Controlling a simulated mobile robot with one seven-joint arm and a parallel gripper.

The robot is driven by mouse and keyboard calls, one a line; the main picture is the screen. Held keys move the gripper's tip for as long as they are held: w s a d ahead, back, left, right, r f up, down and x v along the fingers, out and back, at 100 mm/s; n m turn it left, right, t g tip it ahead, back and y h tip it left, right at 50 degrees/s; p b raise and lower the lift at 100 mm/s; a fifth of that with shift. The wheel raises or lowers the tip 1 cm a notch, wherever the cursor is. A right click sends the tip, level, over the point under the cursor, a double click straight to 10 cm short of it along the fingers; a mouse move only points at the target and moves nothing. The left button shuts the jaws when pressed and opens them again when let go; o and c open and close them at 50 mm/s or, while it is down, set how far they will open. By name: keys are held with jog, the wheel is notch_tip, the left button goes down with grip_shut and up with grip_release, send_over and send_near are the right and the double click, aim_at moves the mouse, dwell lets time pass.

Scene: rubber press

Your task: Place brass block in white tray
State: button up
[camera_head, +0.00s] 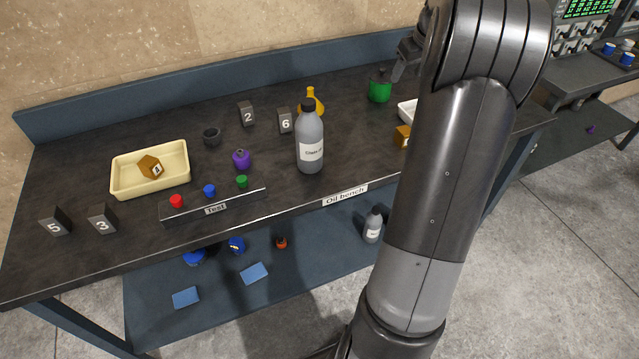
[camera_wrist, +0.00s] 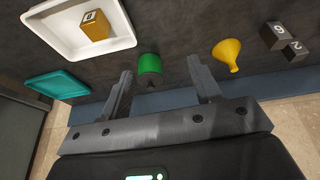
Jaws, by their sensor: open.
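A brass block (camera_head: 149,166) with a light number label lies in the cream tray (camera_head: 118,189) at the bench's left. Another brass block (camera_head: 403,132) shows beside my arm at the right, by the white tray (camera_head: 407,110), which my arm mostly hides. In the wrist view a labelled brass block (camera_wrist: 95,25) sits inside the white tray (camera_wrist: 60,40). I cannot tell whether these last two views show the same block. My gripper (camera_wrist: 159,68) is open and empty over the back of the bench. The green container (camera_wrist: 149,66) appears between its fingers.
A grey bottle (camera_head: 310,145) stands upright mid-bench, with a yellow funnel (camera_head: 313,101) behind it. A green container (camera_head: 379,88) stands at the back. A teal tray (camera_wrist: 60,83) lies beside the white tray. Numbered dark blocks (camera_head: 102,219) and a test rack (camera_head: 214,206) occupy the left side.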

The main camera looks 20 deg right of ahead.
jog(key=s+a+r, duration=0.2)
jog(key=s+a, duration=0.1)
jog(key=a, duration=0.5)
jog(key=s+a+r, duration=0.3)
jog(key=s+a, duration=0.1)
jog(key=a, duration=0.4)
jog(key=s+a+r, duration=0.2)
jog(key=s+a, duration=0.1)
jog(key=a, duration=0.6)
jog(key=s+a+f, duration=0.2)
jog(key=s+a, duration=0.4)
jog(key=s, duration=0.3)
jog(key=s+a+f+t, duration=0.1)
jog(key=s+a+f, duration=0.2)
jog(key=s+a, duration=0.4)
jog(key=s, duration=0.2)
jog(key=shift+s+f, duration=0.35)
jog(key=shift+s, duration=0.05)
